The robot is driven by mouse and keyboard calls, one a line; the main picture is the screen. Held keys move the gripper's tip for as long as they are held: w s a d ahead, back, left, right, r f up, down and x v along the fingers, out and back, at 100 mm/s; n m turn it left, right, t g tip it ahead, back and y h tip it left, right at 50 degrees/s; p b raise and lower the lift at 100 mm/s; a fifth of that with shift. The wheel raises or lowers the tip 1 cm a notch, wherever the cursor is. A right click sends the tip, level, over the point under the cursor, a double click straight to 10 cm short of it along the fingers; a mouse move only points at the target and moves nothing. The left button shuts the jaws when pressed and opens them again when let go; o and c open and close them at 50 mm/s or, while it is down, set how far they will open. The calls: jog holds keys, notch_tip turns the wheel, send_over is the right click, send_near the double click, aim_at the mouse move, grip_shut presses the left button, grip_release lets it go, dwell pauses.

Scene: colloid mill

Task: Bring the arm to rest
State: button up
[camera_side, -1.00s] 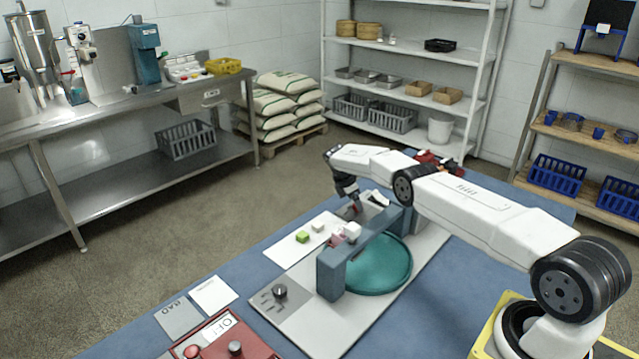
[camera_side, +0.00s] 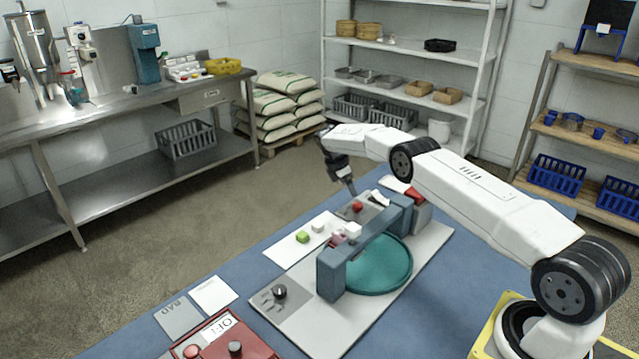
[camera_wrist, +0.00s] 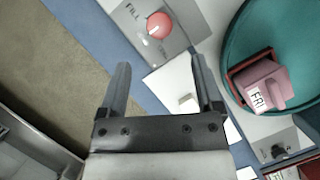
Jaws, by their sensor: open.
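My gripper (camera_side: 352,190) is held just above and behind the red round knob (camera_side: 357,206) on the grey plate at the far end of the white board. In the wrist view my gripper (camera_wrist: 160,75) has its two fingers wide apart with nothing between them. There the red knob (camera_wrist: 158,25) sits on a plate marked FILL, beyond the fingertips. My arm reaches from the right over the blue table, its elbow raised.
A blue-grey bridge (camera_side: 332,275) stands over a teal disc (camera_side: 375,268). A pink block (camera_wrist: 262,85) labelled FRI is by the disc. A red box (camera_side: 225,340) is at the front.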

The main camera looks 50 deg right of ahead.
jog(key=s+a+r+m+t+y, duration=0.1)
jog(key=s+a+r+m, duration=0.2)
jog(key=a+r, duration=0.35)
jog(key=s+a+r+m+t+y, duration=0.1)
jog(key=s+a+r+m+t, duration=0.2)
jog(key=a, duration=0.7)
jog(key=s+a+m+y, duration=0.1)
jog(key=s+a+m, duration=0.2)
jog(key=s, duration=0.9)
jog(key=s+a+r+m, duration=0.1)
jog(key=s+a+m, duration=0.2)
jog(key=s+a, duration=0.4)
jog(key=s, duration=0.5)
jog(key=shift+a+r+t+y, duration=0.3)
jog(key=shift+a+t+y, duration=0.1)
